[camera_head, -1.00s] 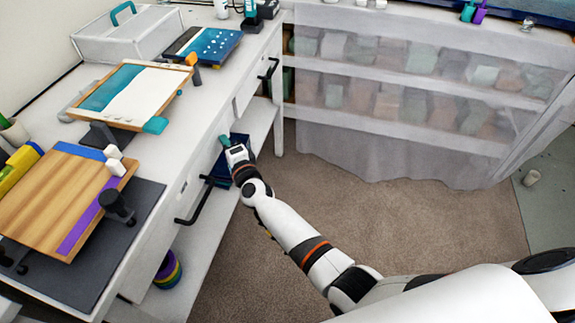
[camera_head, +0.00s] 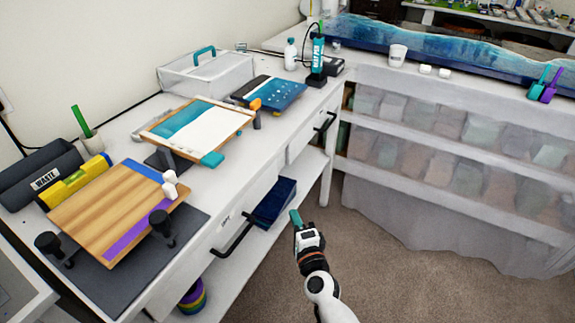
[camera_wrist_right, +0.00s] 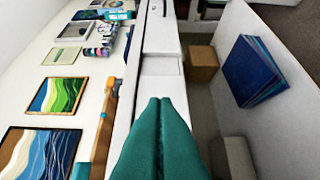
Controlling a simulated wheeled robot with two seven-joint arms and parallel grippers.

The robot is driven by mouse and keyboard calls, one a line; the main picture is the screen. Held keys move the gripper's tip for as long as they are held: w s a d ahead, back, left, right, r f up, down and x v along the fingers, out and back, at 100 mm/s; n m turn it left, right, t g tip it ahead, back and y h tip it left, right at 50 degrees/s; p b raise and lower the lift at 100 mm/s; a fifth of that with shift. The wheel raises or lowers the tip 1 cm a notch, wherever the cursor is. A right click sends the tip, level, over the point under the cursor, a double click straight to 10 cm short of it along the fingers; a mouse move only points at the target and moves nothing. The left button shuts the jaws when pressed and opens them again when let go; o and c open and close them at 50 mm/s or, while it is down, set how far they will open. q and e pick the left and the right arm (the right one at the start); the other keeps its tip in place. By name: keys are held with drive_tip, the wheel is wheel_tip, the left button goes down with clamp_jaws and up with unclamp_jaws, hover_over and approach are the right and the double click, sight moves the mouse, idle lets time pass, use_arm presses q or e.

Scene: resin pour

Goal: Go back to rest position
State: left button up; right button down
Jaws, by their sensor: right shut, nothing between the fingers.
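My right gripper (camera_head: 296,218) is in the lower middle of the head view, its teal fingers pointing up and away. It is off the front of the white workbench (camera_head: 232,205), beside the open lower shelf. In the right wrist view the teal fingers (camera_wrist_right: 158,135) lie together with nothing between them. My left gripper is not in view.
A dark blue stack (camera_head: 272,203) lies on the lower shelf near my right gripper; black drawer handles (camera_head: 233,240) stick out from the bench front. A wooden board (camera_head: 115,207) sits on the bench. Carpet (camera_head: 390,270) is clear to the right; a curtained shelf (camera_head: 440,215) stands beyond.

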drive_tip(key=s+d+f+n+g, duration=0.25)
drive_tip(key=s+f, duration=0.35)
drive_tip(key=f, duration=0.4)
drive_tip(key=s+d+f+n+g, duration=0.1)
drive_tip(key=s+f+n+g, duration=0.3)
drive_tip(key=f, duration=0.6)
drive_tip(key=s+d+f+n+g, duration=0.1)
drive_tip(key=s+f+n+g, duration=0.15)
drive_tip(key=s+f, duration=0.55)
drive_tip(key=s+d+f+n+g+h, duration=0.1)
drive_tip(key=s+d+f+n+g, duration=0.1)
drive_tip(key=s, duration=0.8)
drive_tip(key=s+d+f+n+g+h, duration=0.1)
drive_tip(key=s+d+f+n+g, duration=0.2)
drive_tip(key=s+d+f, duration=0.3)
drive_tip(key=s+d+f+n+g+h, duration=0.1)
drive_tip(key=s+d+f+n, duration=0.3)
drive_tip(key=s+f, duration=0.5)
drive_tip(key=s+g, duration=0.1)
drive_tip(key=s, duration=0.5)
drive_tip(key=shift+d+g, duration=0.15)
drive_tip(key=shift+g, duration=0.15)
drive_tip(key=shift+w, duration=0.1)
